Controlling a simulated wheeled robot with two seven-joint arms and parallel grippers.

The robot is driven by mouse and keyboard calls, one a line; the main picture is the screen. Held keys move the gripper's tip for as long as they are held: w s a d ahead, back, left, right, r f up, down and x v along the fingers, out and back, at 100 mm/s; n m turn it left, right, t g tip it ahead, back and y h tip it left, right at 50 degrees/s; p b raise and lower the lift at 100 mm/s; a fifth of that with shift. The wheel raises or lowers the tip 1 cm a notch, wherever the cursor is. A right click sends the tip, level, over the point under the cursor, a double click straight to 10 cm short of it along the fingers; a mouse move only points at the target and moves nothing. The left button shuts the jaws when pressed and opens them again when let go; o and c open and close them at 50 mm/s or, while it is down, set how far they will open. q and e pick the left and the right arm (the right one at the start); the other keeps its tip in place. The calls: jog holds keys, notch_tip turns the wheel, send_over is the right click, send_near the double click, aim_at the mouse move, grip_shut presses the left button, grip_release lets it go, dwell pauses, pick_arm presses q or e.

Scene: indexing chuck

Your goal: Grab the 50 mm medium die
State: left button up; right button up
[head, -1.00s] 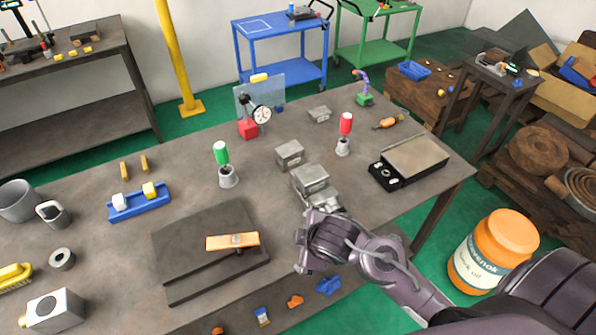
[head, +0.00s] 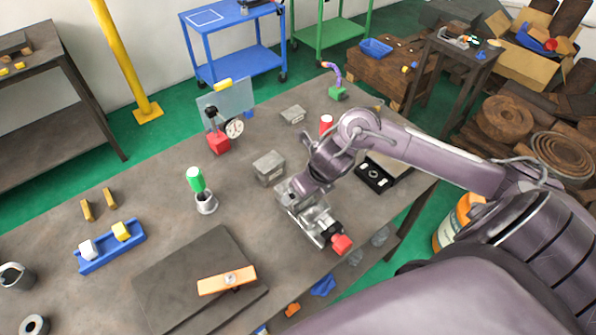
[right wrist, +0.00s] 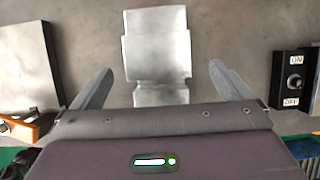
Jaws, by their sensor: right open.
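Two plain grey metal blocks stand on the table in the head view. The nearer block (head: 269,168) is larger than the farther block (head: 292,114); I cannot read a size on either. My right gripper (right wrist: 161,69) is open above a grey stepped metal piece (right wrist: 156,50), whose upper part lies ahead of the fingers and lower part between them in the right wrist view. In the head view a grey vise-like fixture (head: 318,223) with a red end (head: 341,244) lies below my wrist, partly hidden. I cannot tell whether a die sits on it. My left gripper is out of view.
A dark plate (head: 170,280) with an orange-handled piece (head: 227,280) lies left of the fixture. A control box (head: 372,178) stands to the right.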

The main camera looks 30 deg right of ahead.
jog(key=p+x, duration=0.1)
jog(key=x, duration=0.2)
jog(key=shift+w+a+f, duration=0.15)
jog(key=shift+w+a, duration=0.05)
jog(key=shift+x, duration=1.15)
jog(key=shift+d, duration=0.1)
jog(key=c, duration=1.7)
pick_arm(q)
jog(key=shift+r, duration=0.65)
pick_arm(e)
jog(key=shift+w, duration=0.15)
jog(key=shift+c, duration=0.3)
jog(key=shift+r, duration=0.3)
